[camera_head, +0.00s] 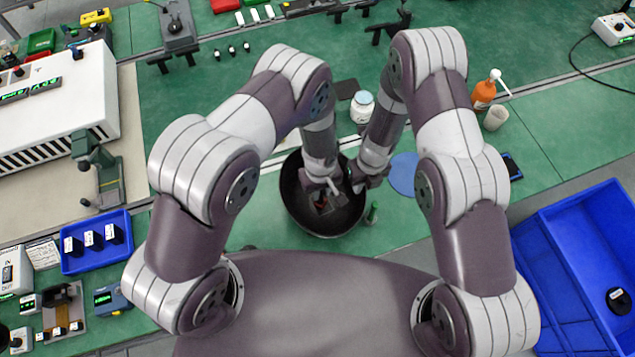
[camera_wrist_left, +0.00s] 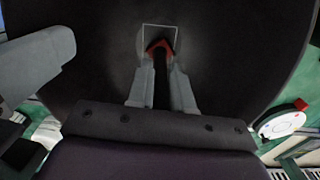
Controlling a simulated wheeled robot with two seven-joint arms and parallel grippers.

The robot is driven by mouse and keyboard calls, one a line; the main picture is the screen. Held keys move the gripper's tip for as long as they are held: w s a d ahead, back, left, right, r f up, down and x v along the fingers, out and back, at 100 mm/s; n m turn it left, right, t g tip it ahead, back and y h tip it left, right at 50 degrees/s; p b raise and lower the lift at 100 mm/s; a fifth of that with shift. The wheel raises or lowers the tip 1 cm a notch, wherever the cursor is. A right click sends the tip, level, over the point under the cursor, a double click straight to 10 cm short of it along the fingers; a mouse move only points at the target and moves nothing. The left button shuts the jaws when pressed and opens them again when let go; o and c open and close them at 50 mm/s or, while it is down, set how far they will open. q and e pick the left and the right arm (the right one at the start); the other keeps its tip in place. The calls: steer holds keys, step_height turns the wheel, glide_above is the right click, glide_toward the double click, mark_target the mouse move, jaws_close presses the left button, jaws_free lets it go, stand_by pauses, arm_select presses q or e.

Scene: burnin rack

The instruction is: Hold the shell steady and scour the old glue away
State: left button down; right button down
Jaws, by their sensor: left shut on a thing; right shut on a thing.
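A dark round bowl (camera_head: 295,205) stands on the green bench in front of me. My left gripper (camera_head: 322,198) reaches down into it. In the left wrist view, its fingers (camera_wrist_left: 160,85) are shut on a small dark piece with a red edge (camera_wrist_left: 160,46); the dark interior of the bowl (camera_wrist_left: 80,70) fills the background. I cannot tell if this piece is the shell. A pale square outline surrounds it. My right gripper (camera_head: 352,190) is close beside the left, over the bowl's right side, and shut; what it holds is mostly hidden. No glue can be made out.
A white jar (camera_head: 362,107) stands behind the bowl and a blue disc (camera_head: 404,174) lies to its right. An orange spray bottle (camera_head: 484,92) and a pale cup (camera_head: 495,117) are further right. A blue tray (camera_head: 72,264) is at left, a blue crate (camera_head: 560,265) at lower right.

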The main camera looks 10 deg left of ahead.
arm_select(q)
steer(key=shift+s+d, duration=0.3)
steer(key=shift+s, duration=0.2)
steer(key=shift+s+d, duration=0.3)
steer(key=shift+s, duration=0.2)
steer(key=shift+r, duration=2.95)
steer(key=shift+r, duration=0.1)
step_height(320, 180, up, 3)
steer(key=shift+f, duration=0.1)
arm_select(e)
steer(key=c, duration=1.1)
jaws_free()
steer(key=shift+c, duration=0.2)
